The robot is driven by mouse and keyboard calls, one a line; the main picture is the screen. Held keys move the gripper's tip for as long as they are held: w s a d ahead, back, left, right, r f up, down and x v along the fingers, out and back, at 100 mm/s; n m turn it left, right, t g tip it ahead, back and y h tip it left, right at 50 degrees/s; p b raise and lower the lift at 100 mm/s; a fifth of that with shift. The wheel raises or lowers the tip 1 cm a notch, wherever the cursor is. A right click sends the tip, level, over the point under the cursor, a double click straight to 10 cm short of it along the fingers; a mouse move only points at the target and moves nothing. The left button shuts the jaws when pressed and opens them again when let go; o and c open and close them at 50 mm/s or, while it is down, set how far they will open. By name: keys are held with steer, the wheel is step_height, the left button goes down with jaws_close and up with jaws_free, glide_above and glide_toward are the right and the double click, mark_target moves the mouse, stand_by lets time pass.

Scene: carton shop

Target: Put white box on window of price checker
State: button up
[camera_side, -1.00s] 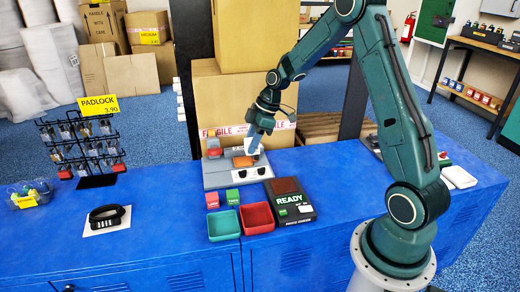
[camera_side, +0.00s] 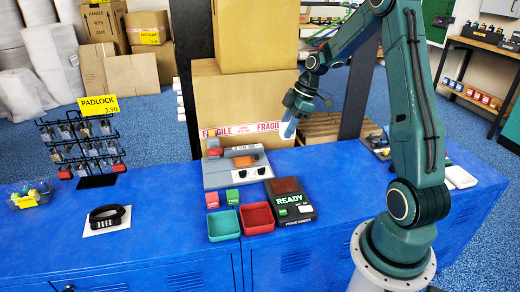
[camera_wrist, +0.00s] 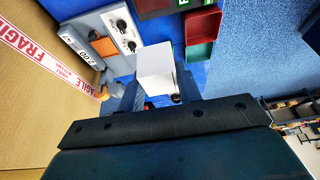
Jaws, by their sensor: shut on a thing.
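My gripper (camera_side: 289,121) is shut on the white box (camera_side: 287,130), held up in the air to the right of the grey station and in front of the big carton. In the wrist view, the white box (camera_wrist: 155,68) sits between my gripper's fingers (camera_wrist: 158,92). The price checker (camera_side: 295,212) lies on the blue bench, with a green READY display and a dark red window (camera_side: 285,185) at its far end. The window is bare. A dark red part of the checker (camera_wrist: 150,8) shows at the top of the wrist view.
The grey station (camera_side: 225,180) with an orange plate (camera_side: 244,160) and knobs stands behind the checker. A green tray (camera_side: 223,225) and a red tray (camera_side: 257,218) lie left of the checker. Small red and green blocks stand behind the trays. A padlock rack (camera_side: 85,150) stands far left.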

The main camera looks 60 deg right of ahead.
steer(key=shift+f, duration=0.1)
step_height(320, 180, down, 16)
stand_by(0.5)
steer(key=shift+f, duration=1.9)
steer(key=shift+f, duration=0.15)
steer(key=o, duration=1)
steer(key=shift+r, duration=0.2)
steer(key=v, duration=1.2)
